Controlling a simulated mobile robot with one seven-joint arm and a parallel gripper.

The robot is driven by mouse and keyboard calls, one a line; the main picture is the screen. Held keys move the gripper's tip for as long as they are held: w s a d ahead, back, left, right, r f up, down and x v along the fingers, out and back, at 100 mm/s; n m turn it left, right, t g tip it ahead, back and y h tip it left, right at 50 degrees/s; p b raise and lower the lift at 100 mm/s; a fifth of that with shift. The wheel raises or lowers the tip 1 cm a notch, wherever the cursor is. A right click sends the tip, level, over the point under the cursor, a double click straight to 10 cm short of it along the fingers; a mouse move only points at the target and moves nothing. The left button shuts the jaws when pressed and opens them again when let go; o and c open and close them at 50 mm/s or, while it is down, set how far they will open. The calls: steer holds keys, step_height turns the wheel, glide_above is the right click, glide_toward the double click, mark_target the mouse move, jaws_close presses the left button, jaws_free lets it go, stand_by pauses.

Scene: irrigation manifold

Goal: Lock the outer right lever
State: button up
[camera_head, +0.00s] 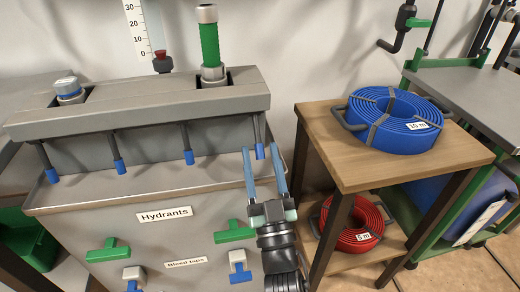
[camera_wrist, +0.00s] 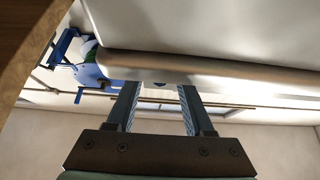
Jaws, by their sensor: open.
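The outer right lever (camera_head: 259,151) is a dark rod with a blue tip, hanging from the right end of the grey manifold in the head view. My gripper (camera_head: 260,148) is open, its two blue-grey fingers pointing up and away. In the picture the blue tip shows between the fingertips; I cannot tell whether the fingers are level with it in depth. In the wrist view my gripper (camera_wrist: 158,88) is open and empty below a pale grey edge, and the lever cannot be made out there.
Several similar blue-tipped levers hang further left, one at the middle (camera_head: 188,143). Below is a grey panel with a Hydrants label (camera_head: 165,215) and green taps (camera_head: 235,231). To the right, a wooden stand (camera_head: 335,155) holds a blue hose coil (camera_head: 393,120) and a red coil (camera_head: 353,225).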

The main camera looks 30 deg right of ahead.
steer(key=p+v, duration=0.1)
steer(key=v, duration=1)
steer(key=shift+s, duration=0.15)
steer(key=shift+f, duration=0.1)
